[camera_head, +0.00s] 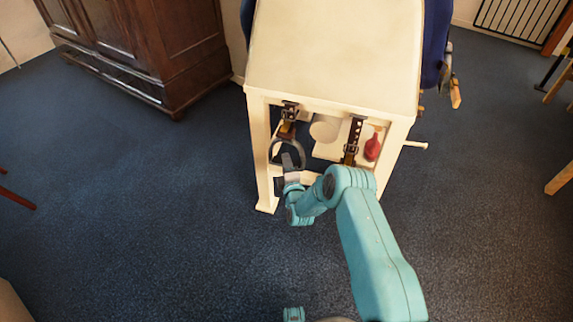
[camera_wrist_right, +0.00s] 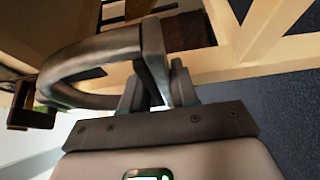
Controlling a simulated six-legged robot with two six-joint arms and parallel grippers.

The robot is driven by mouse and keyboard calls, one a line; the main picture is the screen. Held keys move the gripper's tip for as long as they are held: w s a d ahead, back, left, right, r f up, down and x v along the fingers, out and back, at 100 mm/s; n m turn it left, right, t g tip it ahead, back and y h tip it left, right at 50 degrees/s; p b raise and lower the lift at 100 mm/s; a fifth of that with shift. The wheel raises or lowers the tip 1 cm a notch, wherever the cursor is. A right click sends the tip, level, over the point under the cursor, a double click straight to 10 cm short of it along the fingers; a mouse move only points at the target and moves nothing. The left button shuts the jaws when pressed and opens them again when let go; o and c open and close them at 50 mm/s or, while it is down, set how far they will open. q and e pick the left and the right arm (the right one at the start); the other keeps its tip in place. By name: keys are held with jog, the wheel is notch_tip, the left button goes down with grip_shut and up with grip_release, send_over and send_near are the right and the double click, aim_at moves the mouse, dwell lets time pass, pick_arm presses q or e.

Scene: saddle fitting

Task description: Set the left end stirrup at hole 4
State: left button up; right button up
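The left end stirrup (camera_head: 273,147) is a grey metal loop hanging below a brown strap (camera_head: 287,128) with a dark buckle (camera_head: 290,108), at the left of the stand's near end. My right gripper (camera_head: 292,162) is at the stirrup's lower part. In the right wrist view the stirrup (camera_wrist_right: 95,55) runs between the two fingers of the right gripper (camera_wrist_right: 157,88), which are closed around its bar. A brown fitting (camera_wrist_right: 32,108) shows at the loop's far side. The strap holes on this side are too small to tell. My left gripper is not in view.
The cream stand (camera_head: 335,45) has legs on both sides of the opening. A second dark strap with holes (camera_head: 356,130) hangs at the right, beside a red bottle-like thing (camera_head: 372,148). A pale round thing (camera_head: 325,128) lies between the straps. The blue carpet (camera_head: 150,220) is clear at left.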

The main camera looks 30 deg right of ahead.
jog(key=o, duration=0.3)
jog(key=shift+o, duration=0.2)
jog(key=p+v, duration=0.4)
jog(key=v, duration=1.2)
jog(key=shift+s+p, duration=0.2)
jog(key=shift+p, duration=0.2)
